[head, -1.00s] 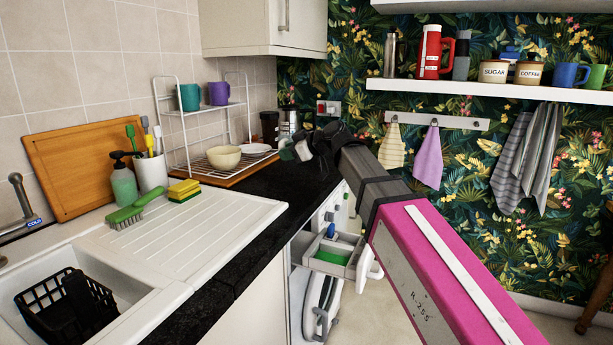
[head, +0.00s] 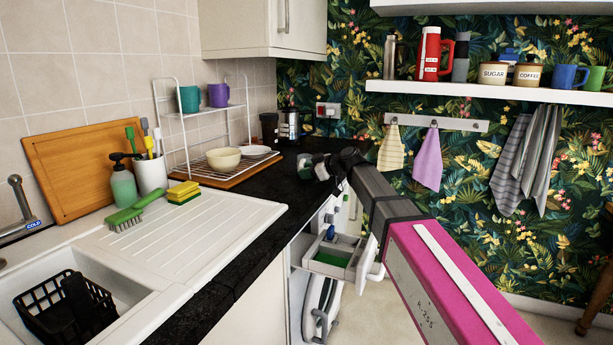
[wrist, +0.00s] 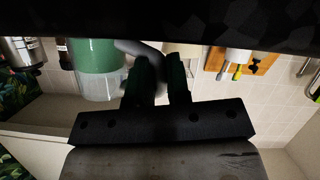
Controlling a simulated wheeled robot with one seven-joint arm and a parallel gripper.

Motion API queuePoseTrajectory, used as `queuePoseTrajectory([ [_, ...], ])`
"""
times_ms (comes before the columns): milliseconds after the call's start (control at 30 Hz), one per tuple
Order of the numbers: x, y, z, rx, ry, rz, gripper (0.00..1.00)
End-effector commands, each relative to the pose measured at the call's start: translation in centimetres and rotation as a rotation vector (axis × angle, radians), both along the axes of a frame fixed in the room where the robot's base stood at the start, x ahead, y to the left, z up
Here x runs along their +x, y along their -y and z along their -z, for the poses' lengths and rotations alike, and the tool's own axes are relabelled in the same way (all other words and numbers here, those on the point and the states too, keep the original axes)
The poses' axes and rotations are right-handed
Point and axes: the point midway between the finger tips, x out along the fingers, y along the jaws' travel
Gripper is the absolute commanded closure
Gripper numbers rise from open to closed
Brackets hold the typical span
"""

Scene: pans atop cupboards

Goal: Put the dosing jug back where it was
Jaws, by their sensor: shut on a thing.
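The dosing jug (wrist: 98,58) looks see-through with a green part, and shows left of the fingers in the wrist view, which is upside down. A grey curved handle runs from it to the fingers. My gripper (wrist: 158,68) is shut on this handle. In the head view my gripper (head: 321,165) is over the dark worktop's right end, with the jug (head: 304,166) small and partly hidden beside it. I cannot tell whether the jug touches the worktop.
A dark worktop (head: 255,200) runs below the jug. The dish rack (head: 190,168) with bowls and mugs stands behind left. Below, a machine's drawer (head: 330,258) with green contents is open.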

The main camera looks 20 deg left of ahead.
Motion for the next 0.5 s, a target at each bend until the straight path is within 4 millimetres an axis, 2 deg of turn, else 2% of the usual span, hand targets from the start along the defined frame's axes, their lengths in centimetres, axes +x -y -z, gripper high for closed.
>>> queuePoseTrajectory([
  [100,-0.03,-0.01,0.97,0.001,-0.001,0.0,1.0],
  [433,-0.03,-0.02,1.2,0.001,0.0,0.0,1.0],
  [467,-0.03,-0.02,1.25,0.001,-0.001,0.0,0.8],
  [500,-0.03,-0.02,1.22,0.001,0.0,0.0,0.67],
])
